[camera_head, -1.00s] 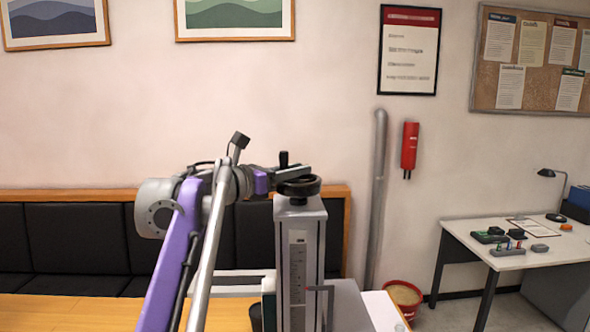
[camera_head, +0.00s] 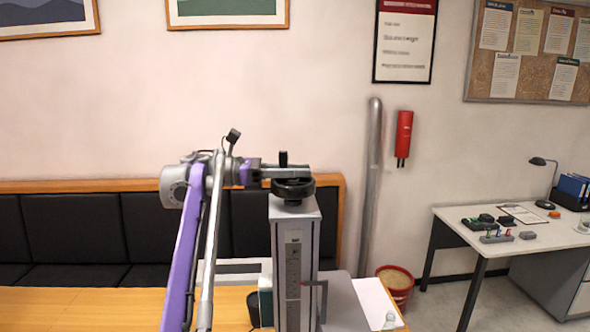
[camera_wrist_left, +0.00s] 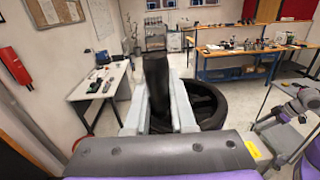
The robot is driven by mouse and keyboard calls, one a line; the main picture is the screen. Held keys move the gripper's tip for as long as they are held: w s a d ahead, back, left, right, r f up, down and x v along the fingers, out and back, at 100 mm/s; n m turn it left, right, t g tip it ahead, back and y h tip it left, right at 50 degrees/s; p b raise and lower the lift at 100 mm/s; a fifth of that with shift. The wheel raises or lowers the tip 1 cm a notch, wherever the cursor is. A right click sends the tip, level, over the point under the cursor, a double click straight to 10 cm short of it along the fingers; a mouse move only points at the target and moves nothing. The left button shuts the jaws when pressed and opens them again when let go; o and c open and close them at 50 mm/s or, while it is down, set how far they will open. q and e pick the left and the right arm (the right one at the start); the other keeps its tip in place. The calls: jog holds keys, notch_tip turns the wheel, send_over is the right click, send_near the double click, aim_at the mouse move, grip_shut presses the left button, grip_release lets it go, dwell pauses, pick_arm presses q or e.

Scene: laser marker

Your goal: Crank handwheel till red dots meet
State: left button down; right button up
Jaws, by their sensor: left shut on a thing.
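The black handwheel (camera_head: 293,188) sits on top of a grey upright column (camera_head: 297,235) with a scale on its front. Its black crank handle (camera_head: 283,158) stands up from the rim. My left gripper (camera_head: 290,172) reaches in from the left, just above the wheel, and is shut on the handle. In the left wrist view the handle (camera_wrist_left: 157,85) stands between my two grey fingers (camera_wrist_left: 158,108), with the wheel rim (camera_wrist_left: 212,112) to the right. A small reddish pointer (camera_head: 314,283) shows on the column; the red dots cannot be made out. My right gripper is out of view.
The column stands at a wooden table (camera_head: 60,308) before a black padded bench (camera_head: 70,230). A white sheet (camera_head: 377,303) lies right of it. A red bucket (camera_head: 398,288) is on the floor, and a white desk (camera_head: 500,245) stands farther right.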

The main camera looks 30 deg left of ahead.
pick_arm(q)
jog(key=shift+d+m+g+h, duration=0.1)
jog(key=shift+m+g+h, duration=0.4)
jog(key=shift+g, duration=0.4)
jog(key=c, duration=0.8)
grip_release()
jog(key=shift+o, duration=0.2)
jog(key=shift+d, duration=0.1)
